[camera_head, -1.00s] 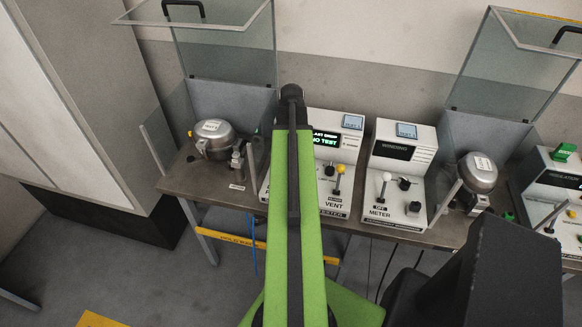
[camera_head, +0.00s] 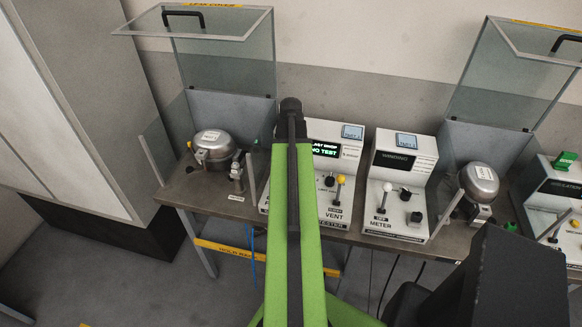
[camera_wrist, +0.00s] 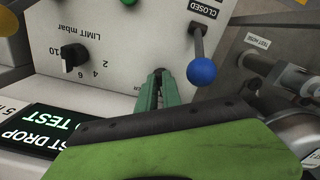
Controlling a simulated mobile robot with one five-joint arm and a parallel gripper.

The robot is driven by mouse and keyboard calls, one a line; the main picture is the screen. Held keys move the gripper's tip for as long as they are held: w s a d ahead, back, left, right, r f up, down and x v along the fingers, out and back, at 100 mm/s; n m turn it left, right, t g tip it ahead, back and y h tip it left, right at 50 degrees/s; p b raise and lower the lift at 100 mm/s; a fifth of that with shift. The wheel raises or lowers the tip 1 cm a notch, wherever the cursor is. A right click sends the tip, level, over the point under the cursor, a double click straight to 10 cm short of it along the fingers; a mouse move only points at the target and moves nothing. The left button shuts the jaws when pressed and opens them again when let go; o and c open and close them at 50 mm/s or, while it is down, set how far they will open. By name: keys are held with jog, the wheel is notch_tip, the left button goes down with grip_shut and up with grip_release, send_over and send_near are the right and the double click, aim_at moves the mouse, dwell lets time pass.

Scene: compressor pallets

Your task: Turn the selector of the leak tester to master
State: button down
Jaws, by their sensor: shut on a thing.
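The leak tester (camera_head: 338,160) is a white box on the bench, partly hidden by my green arm in the head view. Its dark display (camera_head: 325,150) reads NO TEST, and it has a yellow-knobbed VENT lever (camera_head: 340,180). In the wrist view, the panel appears upside down. My gripper (camera_wrist: 160,78) has its green fingers against the panel, shut on a small dark part that seems to be the selector (camera_wrist: 158,71). The fingers hide most of it, so its setting cannot be read. My gripper is hidden in the head view.
In the wrist view, a blue-balled lever (camera_wrist: 201,70) marked CLOSED stands close beside the fingers, and a black LIMIT mbar knob (camera_wrist: 74,56) lies left. A winding meter (camera_head: 398,185) stands right of the tester. A metal compressor (camera_head: 212,150) sits under a raised clear hood (camera_head: 225,60).

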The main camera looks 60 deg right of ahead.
jog(key=m, duration=0.6)
jog(key=shift+w+a, duration=0.15)
jog(key=shift+w, duration=0.05)
jog(key=m, duration=0.5)
jog(key=shift+w+m, duration=0.2)
jog(key=shift+m, duration=0.1)
dwell(0.4)
jog(key=c, duration=1.8)
grip_release()
jog(key=shift+r, duration=0.1)
